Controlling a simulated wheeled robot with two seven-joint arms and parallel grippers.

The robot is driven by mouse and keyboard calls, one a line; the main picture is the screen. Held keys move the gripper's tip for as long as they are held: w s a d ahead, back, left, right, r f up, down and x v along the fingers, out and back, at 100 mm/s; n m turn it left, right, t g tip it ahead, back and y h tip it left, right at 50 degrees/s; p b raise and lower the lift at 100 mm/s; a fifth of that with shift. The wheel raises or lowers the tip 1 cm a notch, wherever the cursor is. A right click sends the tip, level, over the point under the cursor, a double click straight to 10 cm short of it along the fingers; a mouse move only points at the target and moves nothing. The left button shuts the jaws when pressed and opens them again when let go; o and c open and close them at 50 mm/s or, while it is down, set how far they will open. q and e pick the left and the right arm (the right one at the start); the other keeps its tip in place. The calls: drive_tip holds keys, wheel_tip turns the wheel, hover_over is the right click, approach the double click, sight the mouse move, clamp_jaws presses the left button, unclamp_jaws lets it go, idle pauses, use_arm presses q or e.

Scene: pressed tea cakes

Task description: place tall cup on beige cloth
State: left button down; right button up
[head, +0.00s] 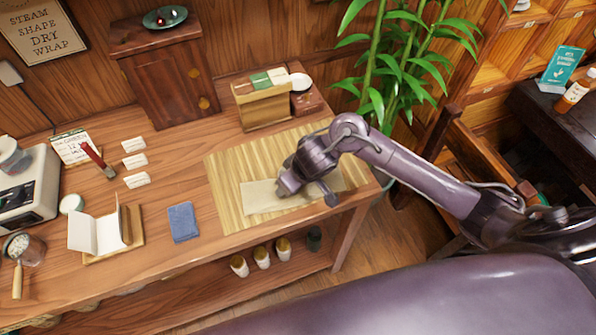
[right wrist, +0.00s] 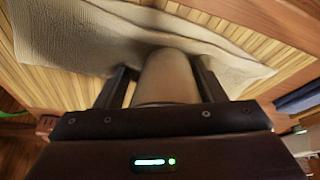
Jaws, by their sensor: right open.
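The beige cloth (head: 258,198) lies on the slatted bamboo mat at the right end of the table. My right gripper (head: 303,192) is low over the cloth's middle and hides what is between its fingers in the head view. In the right wrist view a pale, smooth cup (right wrist: 168,75), which looks like the tall cup, is between the open fingers of my right gripper (right wrist: 165,88). The cup's far end meets the rumpled cloth (right wrist: 75,32); its base contact is not clear. My left gripper is not in view.
The bamboo mat (head: 228,165) surrounds the cloth. A wooden holder with packets (head: 265,105) stands behind it. A folded blue cloth (head: 183,222) lies to the left. Several cups (head: 262,257) stand on the lower shelf. A leafy plant (head: 400,65) rises behind my right arm.

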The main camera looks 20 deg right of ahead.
drive_tip(key=p+v, duration=0.5)
drive_tip(key=v, duration=0.7)
drive_tip(key=shift+r, duration=0.3)
drive_tip(key=shift+w, duration=0.15)
